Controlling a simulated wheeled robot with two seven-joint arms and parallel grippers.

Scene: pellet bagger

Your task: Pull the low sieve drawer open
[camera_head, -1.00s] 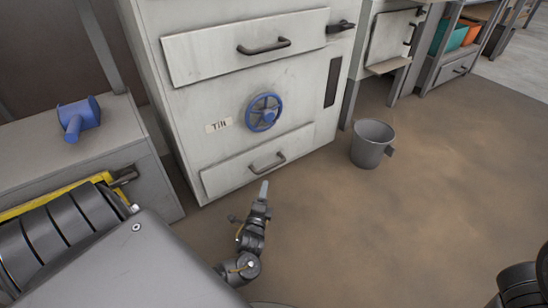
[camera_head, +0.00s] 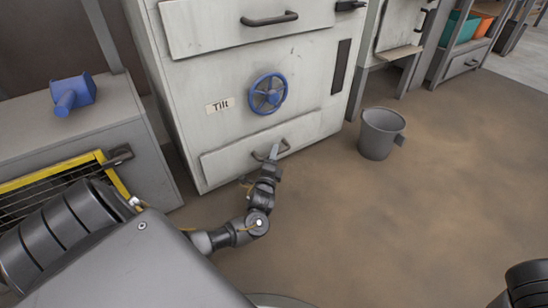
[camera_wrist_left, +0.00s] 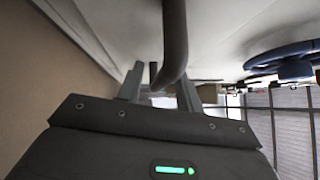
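The low sieve drawer (camera_head: 225,160) is a pale panel with a dark bar handle (camera_head: 286,147) at the bottom of the grey machine; it looks shut. My left gripper (camera_head: 273,153) is at this handle, its fingertips overlapping the bar in the head view. In the left wrist view the handle (camera_wrist_left: 175,40) runs down between the two fingers of my left gripper (camera_wrist_left: 160,78). The fingers are apart, one on each side of the bar, with gaps visible. My right gripper is out of view; only part of my right arm shows at the lower right corner.
Above the drawer are a blue handwheel (camera_head: 267,94), a "Tilt" label (camera_head: 220,105) and an upper drawer (camera_head: 215,27). A grey bucket (camera_head: 378,134) stands on the floor to the right. The brown floor before the machine is clear.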

